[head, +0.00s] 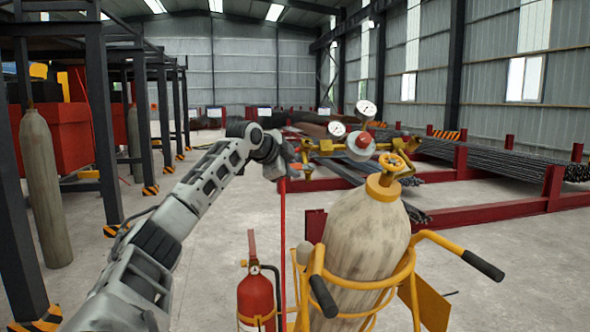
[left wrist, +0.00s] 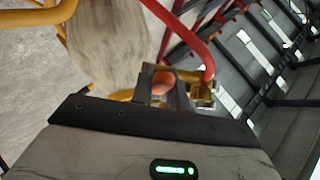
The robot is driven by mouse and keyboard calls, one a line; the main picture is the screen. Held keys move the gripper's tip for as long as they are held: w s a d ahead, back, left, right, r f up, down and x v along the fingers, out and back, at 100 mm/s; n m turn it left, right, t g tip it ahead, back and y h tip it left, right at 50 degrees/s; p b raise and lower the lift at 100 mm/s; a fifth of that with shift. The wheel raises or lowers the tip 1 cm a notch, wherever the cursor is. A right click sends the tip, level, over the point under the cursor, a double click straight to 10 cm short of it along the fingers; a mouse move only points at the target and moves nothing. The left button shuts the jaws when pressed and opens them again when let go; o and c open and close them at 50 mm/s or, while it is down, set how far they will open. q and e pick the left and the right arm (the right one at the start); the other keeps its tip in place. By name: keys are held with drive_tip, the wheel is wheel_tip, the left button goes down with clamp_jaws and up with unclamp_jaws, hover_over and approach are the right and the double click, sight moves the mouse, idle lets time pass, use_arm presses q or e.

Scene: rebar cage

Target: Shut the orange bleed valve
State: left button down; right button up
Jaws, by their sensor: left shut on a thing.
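The orange bleed valve (left wrist: 162,82) shows in the left wrist view as a rounded orange knob between my fingers. My left gripper (left wrist: 165,92) is shut on it; it also shows in the head view (head: 291,160), at the left end of the brass regulator fitting (head: 325,147). In the head view the knob is mostly hidden by the gripper. The fitting carries two round gauges (head: 366,108) and sits beside the yellow handwheel (head: 396,165) on top of the tan gas cylinder (head: 365,235). My right gripper is not in view.
A red hose (head: 282,235) hangs down below my left gripper. The cylinder stands in a yellow cart (head: 408,262) with black-grip handles. A red fire extinguisher (head: 256,300) is at its left.

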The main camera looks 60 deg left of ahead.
use_arm(q)
drive_tip(key=c, duration=1.4)
unclamp_jaws()
drive_tip(key=shift+o, duration=0.2)
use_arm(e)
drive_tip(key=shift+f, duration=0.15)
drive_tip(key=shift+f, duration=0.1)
